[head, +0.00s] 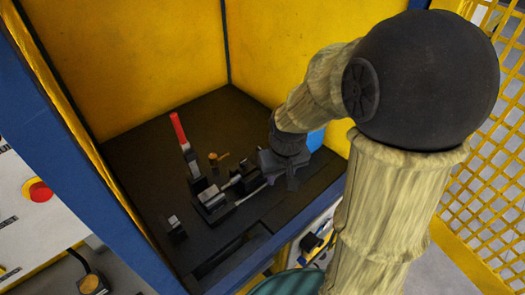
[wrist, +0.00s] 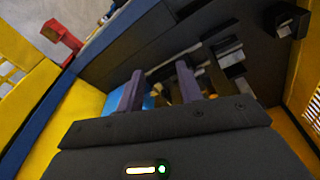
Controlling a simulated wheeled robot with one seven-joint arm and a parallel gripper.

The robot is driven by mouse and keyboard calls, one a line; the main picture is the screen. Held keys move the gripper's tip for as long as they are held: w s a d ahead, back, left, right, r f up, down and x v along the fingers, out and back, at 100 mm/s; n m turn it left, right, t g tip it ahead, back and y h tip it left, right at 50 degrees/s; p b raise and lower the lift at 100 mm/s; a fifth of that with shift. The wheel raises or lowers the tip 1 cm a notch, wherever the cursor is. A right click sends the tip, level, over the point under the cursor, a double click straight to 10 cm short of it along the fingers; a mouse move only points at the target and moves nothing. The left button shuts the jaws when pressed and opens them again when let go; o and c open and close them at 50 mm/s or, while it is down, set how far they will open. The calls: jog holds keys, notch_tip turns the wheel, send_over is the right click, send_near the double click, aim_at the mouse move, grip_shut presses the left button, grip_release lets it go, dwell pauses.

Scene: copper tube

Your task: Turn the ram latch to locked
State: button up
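Inside the yellow-walled cell, a black fixture (head: 212,197) with pale metal parts sits on the dark bench. A lever with a red handle (head: 178,130) stands upright at its back left. A small orange knob with a short arm (head: 213,157) stands behind the fixture. I cannot tell for certain which part is the ram latch, nor its setting. My gripper (head: 272,178) is low over the bench, just right of the fixture. In the wrist view my gripper (wrist: 159,82) has two purple-grey fingers apart, with nothing clearly held. A pale rod (wrist: 180,60) runs behind the fingers.
A blue object (head: 316,138) is partly hidden behind my wrist. A small dark block (head: 172,228) sits at the bench's front left. Yellow walls (head: 135,60) and a blue frame post (head: 85,150) bound the cell. Open bench lies left of the red lever.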

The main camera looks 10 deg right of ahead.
jog(key=w+r+n+g, duration=0.1)
jog(key=w+r+n, duration=0.1)
jog(key=w, duration=0.9)
jog(key=w+r+n+g+p, duration=0.1)
jog(key=w+n, duration=0.1)
jog(key=w, duration=0.9)
jog(key=shift+w+r, duration=0.15)
jog(key=shift+r, duration=0.2)
jog(key=shift+f, duration=0.1)
notch_tip(320, 180, down, 17)
jog(key=p, duration=0.5)
jog(key=shift+a+f+p, duration=0.1)
jog(key=shift+f+p, duration=0.05)
jog(key=shift+p, duration=0.2)
grip_shut()
